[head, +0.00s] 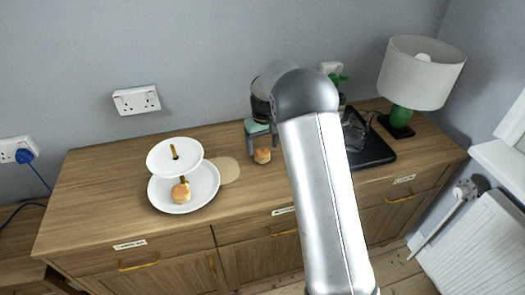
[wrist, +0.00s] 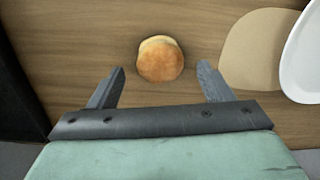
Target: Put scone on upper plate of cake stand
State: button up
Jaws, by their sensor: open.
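A round golden-brown scone (head: 262,157) sits on the wooden sideboard, and it also shows in the wrist view (wrist: 160,62). My gripper (head: 262,146) is open just above it. In the wrist view the scone lies centred between the open fingertips (wrist: 162,70), with gaps on both sides. The two-tier white cake stand is to the left, with its upper plate (head: 162,157) empty. Its lower plate (head: 205,190) holds another scone (head: 181,194) at the front. A white plate edge (wrist: 306,60) shows at the right of the wrist view.
A flat beige round board (head: 229,171) lies between the stand and the scone, partly under the lower plate. A black tray (head: 375,152) and a lamp (head: 420,75) stand to the right. The sideboard's left part (head: 105,185) is clear.

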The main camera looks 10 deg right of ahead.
aim_at(263, 151)
notch_tip(263, 151, up, 8)
jog(key=s+r+m, duration=0.1)
jog(key=s+r, duration=0.1)
jog(key=s, duration=1.1)
jog(key=s+d+r, duration=0.1)
jog(key=s+r, duration=0.2)
jog(key=s, duration=1)
jog(key=shift+s+m, duration=0.35)
jog(key=shift+m, duration=0.05)
jog(key=shift+o, duration=0.5)
jog(key=s+f, duration=0.4)
jog(key=s, duration=0.8)
jog(key=shift+d+m, duration=0.3)
jog(key=shift+m, duration=0.1)
jog(key=shift+w, duration=0.1)
